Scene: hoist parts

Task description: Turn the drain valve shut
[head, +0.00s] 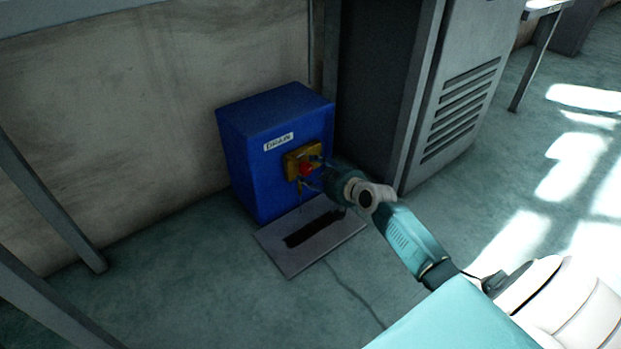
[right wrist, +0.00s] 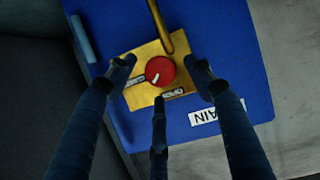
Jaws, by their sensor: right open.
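A blue box (head: 262,150) with a "DRAIN" label stands on the floor against the wall. A yellow plate (head: 290,163) on its front carries a round red knob (head: 306,169). In the right wrist view the red knob (right wrist: 160,70) has a short slanted white mark low on its face. In the head view my right gripper (head: 311,173) partly covers the plate. My left gripper is out of view.
A yellow pipe (right wrist: 160,25) runs from the plate. A grey floor plate with a dark slot (head: 280,258) lies in front of the box. A grey louvred cabinet (head: 465,80) stands close on the right. Metal legs (head: 50,200) stand at the left; floor between is clear.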

